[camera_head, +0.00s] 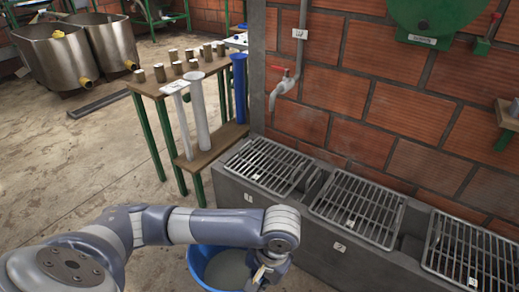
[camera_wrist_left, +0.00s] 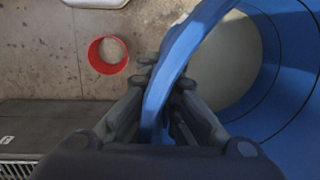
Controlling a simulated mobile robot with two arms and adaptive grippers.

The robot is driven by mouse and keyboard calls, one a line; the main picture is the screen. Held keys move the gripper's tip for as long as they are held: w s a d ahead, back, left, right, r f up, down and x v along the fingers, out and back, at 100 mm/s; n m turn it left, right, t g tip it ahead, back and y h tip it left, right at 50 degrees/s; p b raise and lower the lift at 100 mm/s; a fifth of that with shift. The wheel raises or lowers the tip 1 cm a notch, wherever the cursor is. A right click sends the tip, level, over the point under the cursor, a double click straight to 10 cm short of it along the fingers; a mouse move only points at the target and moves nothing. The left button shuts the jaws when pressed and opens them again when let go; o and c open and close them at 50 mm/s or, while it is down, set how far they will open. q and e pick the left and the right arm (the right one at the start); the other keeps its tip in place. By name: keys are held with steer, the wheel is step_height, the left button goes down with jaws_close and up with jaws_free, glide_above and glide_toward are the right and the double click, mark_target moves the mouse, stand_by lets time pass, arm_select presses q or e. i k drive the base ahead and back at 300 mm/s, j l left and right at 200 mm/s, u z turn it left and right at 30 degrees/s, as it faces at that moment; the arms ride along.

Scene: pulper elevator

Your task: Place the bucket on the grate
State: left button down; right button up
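The blue bucket (camera_head: 199,268) is at the bottom centre of the head view, in front of the concrete ledge and partly hidden by my left arm. My left gripper (camera_head: 262,273) is at its right side. In the left wrist view, the gripper (camera_wrist_left: 167,75) has its fingers on both sides of the bucket's rim (camera_wrist_left: 188,45) and appears closed on it. Three metal grates lie on the ledge: a left grate (camera_head: 268,164), a middle grate (camera_head: 358,207) and a right grate (camera_head: 473,252). No object stands on their visible parts. My right gripper is not in view.
A tap (camera_head: 281,88) juts from the brick wall above the left grate. A wooden table (camera_head: 150,87) with metal cups and tubes stands left of the ledge (camera_head: 315,238). A red round container (camera_wrist_left: 108,55) is on the floor in the left wrist view.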

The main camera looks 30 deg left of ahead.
mark_target(270, 163)
steer(key=i+j, duration=0.15)
steer(key=j, duration=0.2)
steer(key=i+j, duration=0.2)
steer(key=j, duration=0.2)
steer(key=i+j, duration=0.15)
steer(key=j, duration=0.2)
steer(key=i+j, duration=0.15)
steer(key=j, duration=0.2)
steer(key=i+j, duration=0.2)
steer(key=j, duration=0.2)
steer(key=i+j, duration=0.15)
steer(key=i, duration=0.35)
